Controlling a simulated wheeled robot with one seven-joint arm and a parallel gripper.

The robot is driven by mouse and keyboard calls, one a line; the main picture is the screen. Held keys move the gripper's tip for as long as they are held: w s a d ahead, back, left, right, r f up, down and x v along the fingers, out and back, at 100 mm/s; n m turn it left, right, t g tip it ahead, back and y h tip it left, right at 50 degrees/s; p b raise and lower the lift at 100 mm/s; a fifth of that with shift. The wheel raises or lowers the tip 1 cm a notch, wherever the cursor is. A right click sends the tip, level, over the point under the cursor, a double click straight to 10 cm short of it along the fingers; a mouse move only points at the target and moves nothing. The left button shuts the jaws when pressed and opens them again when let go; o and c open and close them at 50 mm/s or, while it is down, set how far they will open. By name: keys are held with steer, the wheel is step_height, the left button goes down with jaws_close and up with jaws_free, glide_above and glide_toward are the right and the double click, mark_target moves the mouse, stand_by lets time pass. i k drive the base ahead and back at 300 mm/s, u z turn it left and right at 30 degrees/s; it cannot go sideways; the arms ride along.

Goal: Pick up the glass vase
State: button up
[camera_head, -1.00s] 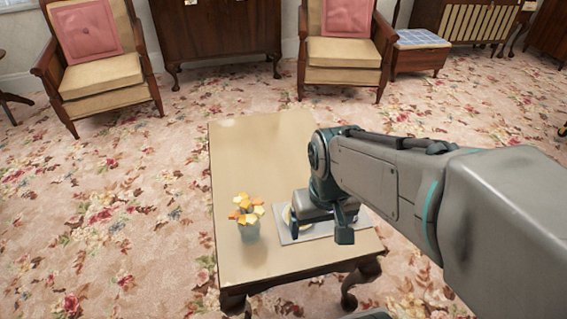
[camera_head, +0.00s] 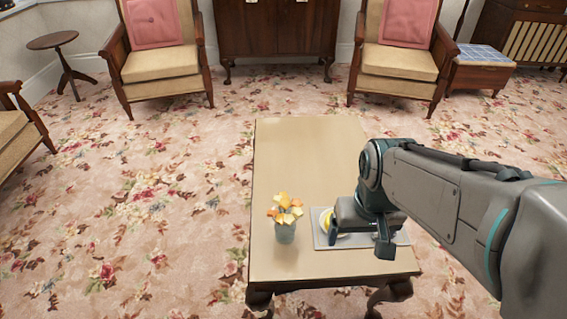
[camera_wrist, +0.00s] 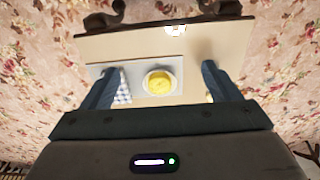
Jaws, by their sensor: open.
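The glass vase (camera_head: 285,233) is a small grey-blue vessel holding orange and yellow flowers. It stands upright on the table, left of the tray, in the head view. My gripper (camera_head: 360,240) is open and empty, above the tray and to the right of the vase, apart from it. In the wrist view the open fingers (camera_wrist: 160,70) frame the tray.
The pale wooden table (camera_head: 305,150) has a clear far half. The grey tray (camera_head: 322,241) holds a bowl of yellow food (camera_wrist: 159,82) and a checked cloth (camera_wrist: 122,88). Two armchairs (camera_head: 160,62) (camera_head: 400,62) stand beyond, across open floral carpet.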

mark_target(285, 217)
steer(key=u, duration=0.9)
steer(key=k, duration=0.6)
steer(key=z, duration=0.25)
steer(key=i, duration=0.5)
